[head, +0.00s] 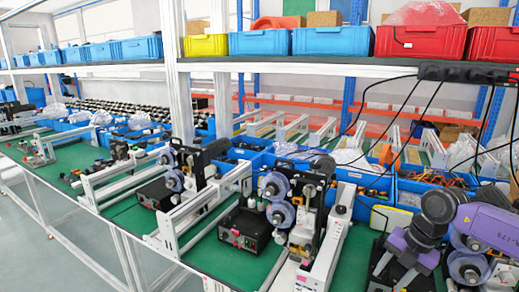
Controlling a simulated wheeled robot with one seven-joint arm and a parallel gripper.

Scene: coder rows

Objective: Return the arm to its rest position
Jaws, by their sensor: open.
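My arm enters from the right edge in the head view, with a purple link and a dark grey joint. My gripper (394,274) is at the end of it, low at the right, pointing down over the near right end of the workbench. Its fingers are apart and I see nothing held between them. The gripper partly covers the dark equipment behind and below it, so I cannot tell its exact height above the bench.
A green-topped bench (232,258) carries a row of coder machines (275,205) with pale rails. A black box (247,230) sits on it. Blue bins (350,175) stand behind. An overhead shelf holds red bins (420,41), and black cables hang at right. The left floor is clear.

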